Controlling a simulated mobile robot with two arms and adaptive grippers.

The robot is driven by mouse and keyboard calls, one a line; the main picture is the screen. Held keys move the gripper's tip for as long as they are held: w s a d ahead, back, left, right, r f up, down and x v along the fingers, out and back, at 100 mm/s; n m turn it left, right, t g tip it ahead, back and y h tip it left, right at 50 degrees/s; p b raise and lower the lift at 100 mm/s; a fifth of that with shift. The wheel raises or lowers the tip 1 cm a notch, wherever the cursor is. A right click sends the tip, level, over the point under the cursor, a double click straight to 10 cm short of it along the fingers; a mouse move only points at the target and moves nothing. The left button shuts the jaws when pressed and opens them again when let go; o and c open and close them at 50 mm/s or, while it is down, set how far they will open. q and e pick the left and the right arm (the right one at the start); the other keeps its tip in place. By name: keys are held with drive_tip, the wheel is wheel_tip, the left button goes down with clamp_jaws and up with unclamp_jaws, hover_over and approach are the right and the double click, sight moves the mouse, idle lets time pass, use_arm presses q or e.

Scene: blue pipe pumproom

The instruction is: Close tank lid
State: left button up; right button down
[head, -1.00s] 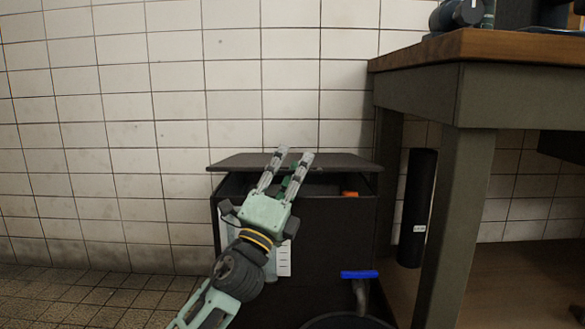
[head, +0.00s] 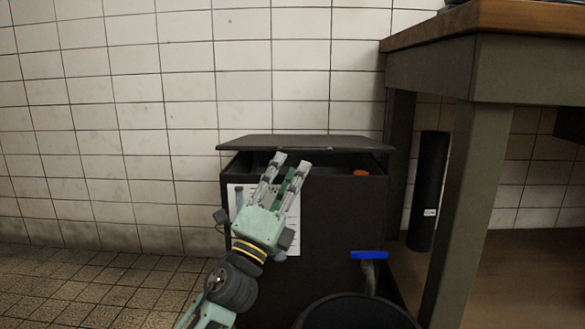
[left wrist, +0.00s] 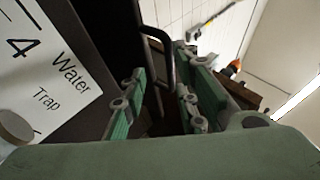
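The tank (head: 335,225) is a dark box against the tiled wall. Its flat dark lid (head: 305,142) is raised above the box, leaving a gap along the front. My left gripper (head: 290,163) is in front of the tank, with its fingers apart and nothing seen between them. Its tips overlap the opening in the picture, just under the lid's front edge; I cannot tell whether they touch. The left wrist view shows its green fingers (left wrist: 158,105) beside a black bar (left wrist: 160,55). My right gripper is not in view.
A white label (left wrist: 50,75) reading "Water Trap" is on the tank front. An orange item (head: 360,172) shows in the opening. A blue-handled tap (head: 369,255) stands over a black bucket (head: 358,312). A wooden-topped table (head: 490,25) and black cylinder (head: 428,190) are at the right.

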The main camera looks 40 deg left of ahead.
use_arm(q)
drive_tip(key=shift+s+a+f, duration=0.1)
drive_tip(key=shift+s+f, duration=0.3)
drive_tip(key=shift+f, duration=0.35)
